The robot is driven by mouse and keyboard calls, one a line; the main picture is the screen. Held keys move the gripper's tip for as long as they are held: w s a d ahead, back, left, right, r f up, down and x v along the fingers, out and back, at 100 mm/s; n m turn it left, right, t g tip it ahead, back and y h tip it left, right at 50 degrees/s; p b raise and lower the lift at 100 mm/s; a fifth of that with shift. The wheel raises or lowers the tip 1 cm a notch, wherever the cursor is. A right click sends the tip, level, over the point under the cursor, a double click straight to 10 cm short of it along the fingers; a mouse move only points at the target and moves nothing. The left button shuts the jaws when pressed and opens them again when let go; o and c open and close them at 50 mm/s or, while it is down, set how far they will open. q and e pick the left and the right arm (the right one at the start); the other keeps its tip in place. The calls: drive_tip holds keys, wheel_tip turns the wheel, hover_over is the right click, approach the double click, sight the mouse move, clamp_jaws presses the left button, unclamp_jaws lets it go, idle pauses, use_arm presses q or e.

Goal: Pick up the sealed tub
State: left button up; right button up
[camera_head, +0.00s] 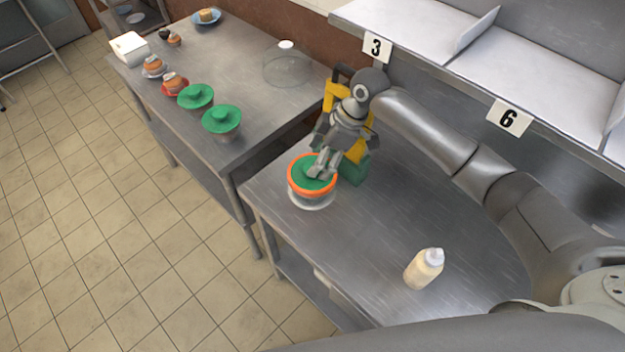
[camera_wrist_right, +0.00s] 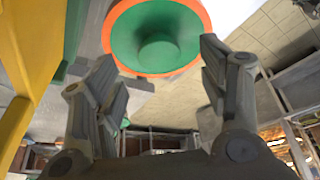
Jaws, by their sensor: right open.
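A tub with a green knobbed lid and an orange rim (camera_head: 297,188) stands upright near the front left corner of the near steel table. Its lower part is clear. In the right wrist view the green lid (camera_wrist_right: 185,22) with its orange rim shows ahead, beyond the fingertips. My right gripper (camera_head: 320,170) is at the lid, partly covering it in the head view. In the wrist view its two fingers (camera_wrist_right: 160,65) are spread apart with nothing between them, and the knob lies ahead of the gap. My left gripper is not in view.
A yellow and green device (camera_head: 355,168) stands close behind my right gripper. Shelves labelled 3 and 6 rise behind.

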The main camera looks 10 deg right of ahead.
sight(312, 181)
drive_tip(key=shift+p+x, duration=0.35)
drive_tip(key=shift+x, duration=1.4)
clamp_jaws()
